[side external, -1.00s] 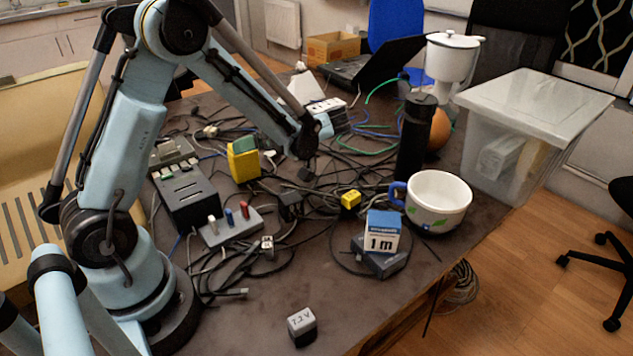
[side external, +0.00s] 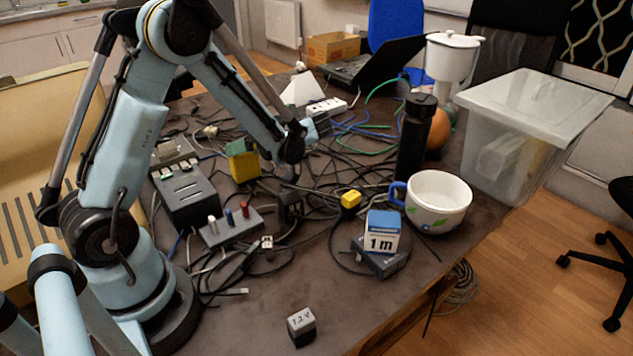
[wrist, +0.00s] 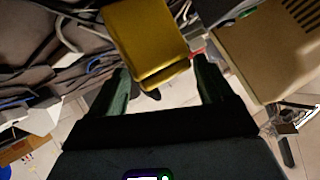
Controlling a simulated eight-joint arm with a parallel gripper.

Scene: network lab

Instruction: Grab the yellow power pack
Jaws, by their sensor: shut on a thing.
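The yellow power pack (side external: 245,166) is a boxy yellow block with a green upper part in the side view, standing among cables left of my arm's end. In the wrist view the yellow power pack (wrist: 147,38) fills the space ahead of and between my fingers. My gripper (wrist: 163,80) is shut on it, with one dark green finger on each side. I cannot tell whether the pack is clear of the table.
A smaller yellow block (side external: 350,200) lies amid cables. A black bottle (side external: 413,140), a white mug (side external: 440,200) and a blue-white box (side external: 382,232) stand to the right. A dark power unit (side external: 188,200) and a switch strip (side external: 230,227) are near my base. The front table is mostly clear.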

